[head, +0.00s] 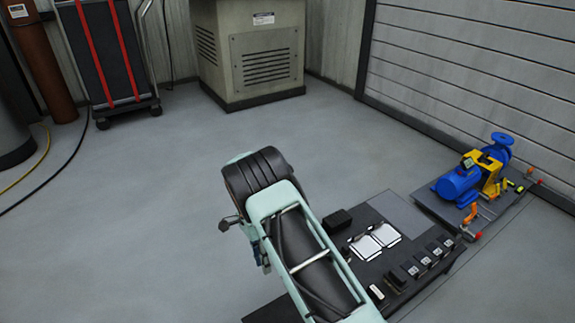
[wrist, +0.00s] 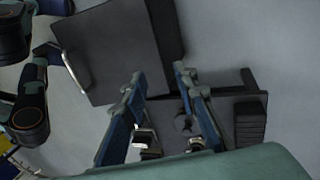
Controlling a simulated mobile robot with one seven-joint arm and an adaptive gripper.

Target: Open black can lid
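I cannot clearly identify a black can or its lid. In the wrist view, a flat dark panel (wrist: 112,48) with a curved silver handle (wrist: 75,70) on its left edge lies beyond my fingers; I cannot tell whether it is the lid. My gripper (wrist: 160,72) has its two blue fingers apart, with nothing visibly clamped between them. The fingertips appear near the panel's lower right side; whether they touch it is unclear. In the head view, my arm hides most of the gripper.
A dark bench (head: 398,210) stands right of my arm, with a small black box (head: 337,220), two white-topped items (head: 375,242) and several small blocks. A blue and yellow pump (head: 468,178) sits farther right. A grey cabinet (head: 252,50) stands behind. Open floor lies left.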

